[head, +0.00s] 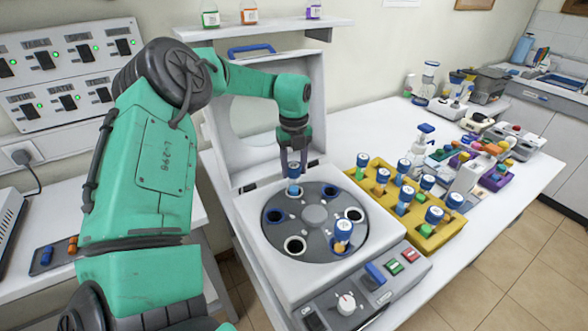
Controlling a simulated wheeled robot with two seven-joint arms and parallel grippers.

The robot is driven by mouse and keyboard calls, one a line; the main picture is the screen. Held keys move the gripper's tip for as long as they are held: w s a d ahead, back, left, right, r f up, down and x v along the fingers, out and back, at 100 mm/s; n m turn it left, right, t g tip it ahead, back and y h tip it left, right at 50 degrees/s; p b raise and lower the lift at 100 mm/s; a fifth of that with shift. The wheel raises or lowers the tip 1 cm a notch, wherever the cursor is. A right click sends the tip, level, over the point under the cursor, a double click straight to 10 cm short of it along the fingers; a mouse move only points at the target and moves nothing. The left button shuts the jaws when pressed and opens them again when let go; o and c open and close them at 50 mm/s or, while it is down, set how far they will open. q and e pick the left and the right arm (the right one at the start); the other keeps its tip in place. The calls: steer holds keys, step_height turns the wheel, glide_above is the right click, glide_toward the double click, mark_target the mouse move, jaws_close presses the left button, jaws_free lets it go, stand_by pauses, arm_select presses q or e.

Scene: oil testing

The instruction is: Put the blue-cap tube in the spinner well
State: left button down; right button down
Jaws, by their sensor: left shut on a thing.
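My left gripper (293,162) reaches in over the spinner and is shut on a blue-cap tube (293,174). The tube is upright over the rear of the dark rotor disc (316,237). Its lower end is at the rear well position; I cannot tell how deep it sits, as that well is hidden. The white spinner (376,242) has its lid (268,115) raised behind. Blue-rimmed wells (275,216) and white-rimmed wells (295,246) show empty. Another blue-cap tube (342,234) with orange contents stands in the front-right well. My right gripper is out of view.
A yellow rack (431,240) with several blue-cap tubes stands close to the spinner's right. Bottles (428,84) and smaller coloured racks (497,176) stand farther right. A shelf (264,30) hangs above the lid. White table (371,119) is bare behind the rack.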

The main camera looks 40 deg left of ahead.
arm_select(q)
steer(key=shift+w+f, duration=0.1)
steer(key=shift+f, duration=1)
steer(key=shift+c, duration=1.6)
jaws_free()
steer(key=shift+r, duration=0.3)
step_height(320, 180, up, 11)
steer(key=shift+f+b, duration=0.1)
steer(key=shift+b, duration=1)
steer(key=shift+r, duration=0.55)
